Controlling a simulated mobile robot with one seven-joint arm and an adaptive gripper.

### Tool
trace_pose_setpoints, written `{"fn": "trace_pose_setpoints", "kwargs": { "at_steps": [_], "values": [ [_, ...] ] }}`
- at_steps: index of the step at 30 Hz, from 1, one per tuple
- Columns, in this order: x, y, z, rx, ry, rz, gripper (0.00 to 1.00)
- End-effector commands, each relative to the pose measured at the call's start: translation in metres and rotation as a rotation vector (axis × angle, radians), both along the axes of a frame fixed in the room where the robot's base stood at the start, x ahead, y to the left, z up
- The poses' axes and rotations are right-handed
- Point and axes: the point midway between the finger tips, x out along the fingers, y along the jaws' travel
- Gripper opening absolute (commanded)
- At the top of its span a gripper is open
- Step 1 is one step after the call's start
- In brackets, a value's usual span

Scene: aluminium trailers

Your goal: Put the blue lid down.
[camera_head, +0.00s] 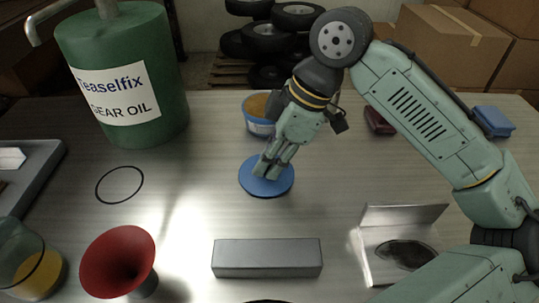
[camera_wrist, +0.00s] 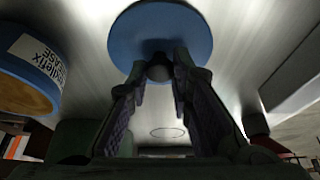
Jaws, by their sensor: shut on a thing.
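The blue lid (camera_head: 282,184) is a round disc near the middle of the bench. My gripper (camera_head: 267,171) comes down on it from above and is shut on its small central knob. In the wrist view the lid (camera_wrist: 190,28) fills the top, with its knob (camera_wrist: 158,72) between my fingertips (camera_wrist: 160,66). The lid looks level and at or just above the bench top; I cannot tell if it touches. Behind it stands an open blue tub of brown grease (camera_head: 257,125), partly hidden by my gripper; its side also shows in the wrist view (camera_wrist: 52,50).
A thin black ring (camera_head: 119,185) is on bare bench left of the lid. A green gear oil drum (camera_head: 125,75) stands back left. A red funnel (camera_head: 117,262), a glass jar (camera_head: 28,262), a grey block (camera_head: 267,258) and a metal bracket (camera_head: 400,235) stand in front.

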Motion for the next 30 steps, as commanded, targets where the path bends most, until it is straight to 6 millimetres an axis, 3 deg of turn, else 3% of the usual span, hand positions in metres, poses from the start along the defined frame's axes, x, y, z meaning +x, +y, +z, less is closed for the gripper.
{"fn": "trace_pose_setpoints", "kwargs": {
  "at_steps": [9,20,23,30],
  "values": [
    [0.000,0.000,0.000,0.000,0.000,0.000,0.40],
    [0.000,0.000,0.004,-0.002,-0.001,-0.001,0.40],
    [0.001,-0.004,0.013,0.000,-0.003,-0.001,0.40],
    [0.001,-0.023,0.061,0.002,-0.003,0.000,0.40]
  ]
}}
